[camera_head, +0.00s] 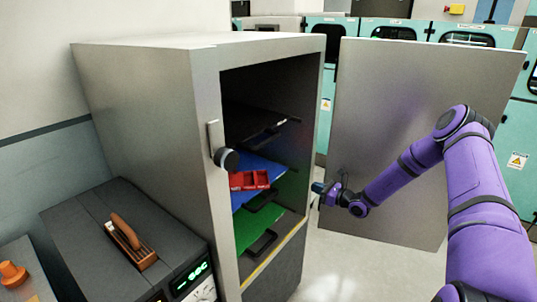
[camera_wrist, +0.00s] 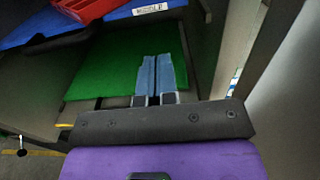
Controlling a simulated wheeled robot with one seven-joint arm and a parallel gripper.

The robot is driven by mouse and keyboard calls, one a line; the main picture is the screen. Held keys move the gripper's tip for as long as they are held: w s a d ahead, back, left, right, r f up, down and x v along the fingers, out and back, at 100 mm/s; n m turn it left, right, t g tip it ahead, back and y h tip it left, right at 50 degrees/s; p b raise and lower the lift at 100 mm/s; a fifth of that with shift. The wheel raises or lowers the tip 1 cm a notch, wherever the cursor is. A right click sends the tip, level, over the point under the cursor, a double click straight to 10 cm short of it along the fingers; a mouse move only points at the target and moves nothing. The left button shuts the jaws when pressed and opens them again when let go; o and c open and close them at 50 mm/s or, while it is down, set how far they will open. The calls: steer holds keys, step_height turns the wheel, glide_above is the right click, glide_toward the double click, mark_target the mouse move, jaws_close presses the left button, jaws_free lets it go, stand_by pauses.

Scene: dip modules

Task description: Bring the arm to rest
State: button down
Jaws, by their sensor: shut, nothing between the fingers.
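My gripper (camera_wrist: 158,75) is shut and empty, its two blue-grey fingers side by side in the wrist view. In the head view my gripper (camera_head: 318,189) is at the end of my purple arm, at the right front edge of the open cabinet. In the wrist view the fingers appear over the green shelf (camera_wrist: 100,72); I cannot tell how far above it they are. My arm reaches in from the right, in front of the open door.
The grey cabinet (camera_head: 140,95) stands open, its door (camera_head: 375,90) swung right. Inside, a red tray (camera_head: 249,180) sits on a blue shelf (camera_head: 262,167) above the green one. A dark device (camera_head: 85,215) stands at left. Floor (camera_head: 335,265) in front is clear.

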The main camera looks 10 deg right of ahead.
steer(key=s+a+r+n+g, duration=0.4)
steer(key=s+a+r+n, duration=0.15)
steer(key=r, duration=0.35)
steer(key=s+a+r+n+g+h, duration=0.1)
steer(key=s+a+r+n+g, duration=0.3)
steer(key=s+r+n, duration=0.45)
steer(key=s+a+r+n+g, duration=0.3)
steer(key=a+r+n+g, duration=0.2)
steer(key=r, duration=0.6)
steer(key=s+d+r+n+t+h, duration=0.1)
steer(key=s+r+n+h, duration=0.2)
steer(key=s, duration=0.6)
steer(key=s+d+r+n+t+h, duration=0.1)
steer(key=s+d+r+n+h, duration=0.1)
steer(key=s+r, duration=0.4)
steer(key=s+d+r+n+t+h, duration=0.1)
steer(key=s+r+n+h, duration=0.3)
steer(key=s, duration=1)
steer(key=shift+s+d+r+t+h, duration=0.25)
steer(key=shift+d+r+t+h, duration=0.15)
steer(key=shift+t+h, duration=0.1)
